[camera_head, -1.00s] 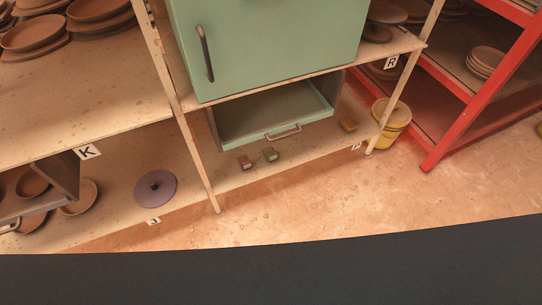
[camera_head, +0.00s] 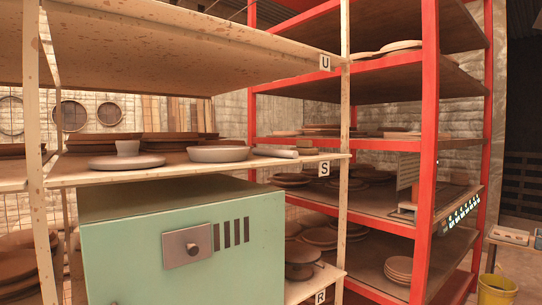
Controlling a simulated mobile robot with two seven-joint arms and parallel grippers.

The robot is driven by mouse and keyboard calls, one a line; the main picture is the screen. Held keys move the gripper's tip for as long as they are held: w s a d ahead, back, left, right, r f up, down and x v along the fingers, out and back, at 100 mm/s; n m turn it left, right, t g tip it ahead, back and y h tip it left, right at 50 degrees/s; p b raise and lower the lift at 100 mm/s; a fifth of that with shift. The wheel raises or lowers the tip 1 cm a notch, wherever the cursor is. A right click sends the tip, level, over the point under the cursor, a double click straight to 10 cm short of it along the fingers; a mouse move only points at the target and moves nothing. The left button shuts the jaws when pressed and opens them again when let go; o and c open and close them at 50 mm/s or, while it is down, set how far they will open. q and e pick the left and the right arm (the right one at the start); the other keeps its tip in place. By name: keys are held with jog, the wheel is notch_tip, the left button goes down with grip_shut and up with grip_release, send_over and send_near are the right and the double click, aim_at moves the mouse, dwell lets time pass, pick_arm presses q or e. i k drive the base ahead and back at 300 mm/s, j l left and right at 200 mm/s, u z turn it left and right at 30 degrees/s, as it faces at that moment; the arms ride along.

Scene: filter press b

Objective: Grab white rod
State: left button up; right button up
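Neither of my grippers shows in the head view.
A pale cup (camera_head: 127,147) and plate (camera_head: 126,162) stand on shelf S (camera_head: 100,179). A green cabinet (camera_head: 130,250) fills the space below, and shelf U (camera_head: 200,45) hangs above. A red rack (camera_head: 428,150) stands right; a yellow bucket (camera_head: 495,290) is at lower right.

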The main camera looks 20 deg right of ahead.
aim_at(287, 154)
jog(key=i+l, duration=0.15)
jog(key=l, duration=0.35)
jog(key=i+l, duration=0.15)
jog(key=l, duration=0.35)
jog(key=i+l, duration=0.15)
jog(key=l, duration=0.3)
jog(key=i+l+u, duration=0.1)
jog(key=l, duration=0.4)
jog(key=i+l, duration=0.15)
jog(key=l, duration=0.35)
jog(key=i+l, duration=0.15)
jog(key=l, duration=0.35)
jog(key=i+l, duration=0.1)
jog(key=l, duration=0.4)
jog(key=i+l+u, duration=0.1)
jog(key=l, duration=0.4)
jog(key=i, duration=0.05)
